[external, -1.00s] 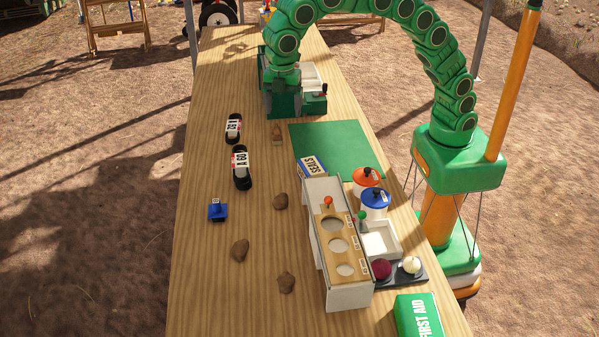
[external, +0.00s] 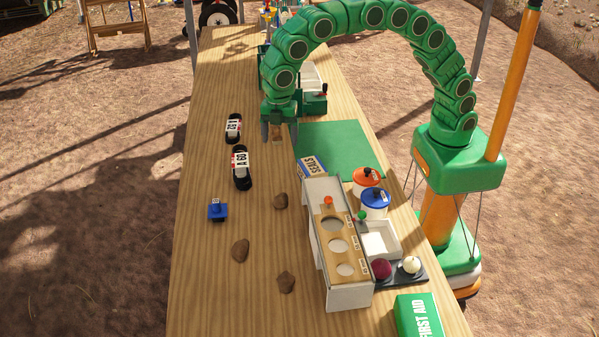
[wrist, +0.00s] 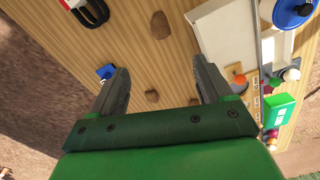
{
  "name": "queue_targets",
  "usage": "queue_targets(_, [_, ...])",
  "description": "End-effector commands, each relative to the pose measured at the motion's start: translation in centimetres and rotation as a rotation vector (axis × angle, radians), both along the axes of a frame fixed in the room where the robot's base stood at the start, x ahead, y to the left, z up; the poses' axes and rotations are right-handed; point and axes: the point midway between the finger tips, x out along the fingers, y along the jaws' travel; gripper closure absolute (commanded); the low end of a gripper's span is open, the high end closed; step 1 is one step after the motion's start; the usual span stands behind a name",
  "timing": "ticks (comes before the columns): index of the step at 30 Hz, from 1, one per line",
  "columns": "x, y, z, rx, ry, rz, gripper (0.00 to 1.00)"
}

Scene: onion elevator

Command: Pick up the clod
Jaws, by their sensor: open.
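Three brown clods lie on the wooden table in the external view: one (external: 280,201) beside the white box, one (external: 240,250) to the left and one (external: 286,282) nearer the camera. In the wrist view, one clod (wrist: 160,25) shows above the fingertips, one (wrist: 152,96) between the fingers, and one (wrist: 194,101) partly behind the right finger. My gripper (external: 279,136) points down, open and empty, farther up the table than all the clods. Its two fingers (wrist: 160,68) are wide apart in the wrist view.
A white box with a holed wooden top (external: 338,245) stands right of the clods. Lidded jars (external: 375,203) and a first aid box (external: 418,315) are at right. The left front table is clear.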

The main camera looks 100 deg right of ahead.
Motion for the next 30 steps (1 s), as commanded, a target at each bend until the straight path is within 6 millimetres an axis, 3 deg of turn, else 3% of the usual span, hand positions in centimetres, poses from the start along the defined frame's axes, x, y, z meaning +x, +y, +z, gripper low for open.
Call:
queue_targets(6, [-0.2,-0.1,-8.7,-0.004,0.011,0.000,0.21])
queue_targets(10, [-0.3,-0.1,-13.1,-0.003,0.008,0.000,0.21])
queue_targets(22, [0.0,0.0,-17.3,-0.001,0.001,0.000,0.21])
queue_targets(30, [0.2,0.2,-18.9,0.000,0.000,0.000,0.21])
